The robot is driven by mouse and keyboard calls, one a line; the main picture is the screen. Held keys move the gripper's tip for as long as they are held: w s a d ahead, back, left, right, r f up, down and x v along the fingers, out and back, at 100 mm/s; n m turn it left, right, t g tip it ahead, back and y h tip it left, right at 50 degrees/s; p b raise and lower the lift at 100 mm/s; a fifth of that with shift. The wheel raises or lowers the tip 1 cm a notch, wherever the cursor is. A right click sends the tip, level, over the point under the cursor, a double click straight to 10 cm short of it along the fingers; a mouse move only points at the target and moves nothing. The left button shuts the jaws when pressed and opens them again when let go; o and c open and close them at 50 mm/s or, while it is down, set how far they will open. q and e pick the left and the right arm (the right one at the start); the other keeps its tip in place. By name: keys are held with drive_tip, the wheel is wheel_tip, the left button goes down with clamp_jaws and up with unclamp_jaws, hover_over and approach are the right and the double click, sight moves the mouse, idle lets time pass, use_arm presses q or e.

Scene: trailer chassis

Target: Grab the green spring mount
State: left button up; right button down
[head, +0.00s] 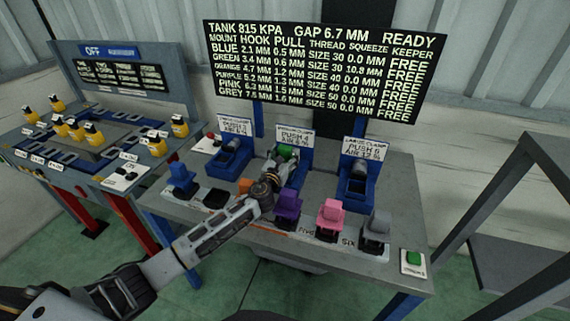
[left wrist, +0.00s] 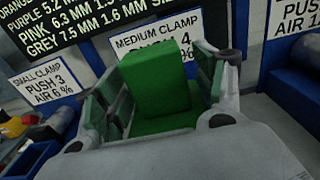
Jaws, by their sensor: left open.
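The green spring mount (head: 289,151) sits at the blue medium clamp, the middle of three clamps on the grey table. In the left wrist view it is a green block (left wrist: 155,82) with a wider green base, between my fingers. My left gripper (head: 276,164) reaches over the table to the mount and partly hides it. In the left wrist view my left gripper (left wrist: 152,88) is open, with one finger on each side of the block. I cannot tell whether either finger touches it. My right gripper is not in view.
Blue (head: 182,181), orange (head: 245,186), purple (head: 287,207), pink (head: 329,217) and grey (head: 376,228) mounts line the table's front. The small clamp (head: 233,156) and large clamp (head: 357,183) flank the middle one. A readout board (head: 317,70) stands behind.

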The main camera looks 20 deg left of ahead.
use_arm(q)
drive_tip(key=shift+c, duration=0.2)
clamp_jaws()
drive_tip(key=shift+r, duration=0.1)
idle(0.4)
drive_tip(key=shift+r, duration=0.8)
drive_tip(key=shift+r+p, duration=0.85)
drive_tip(key=shift+r, duration=3.35)
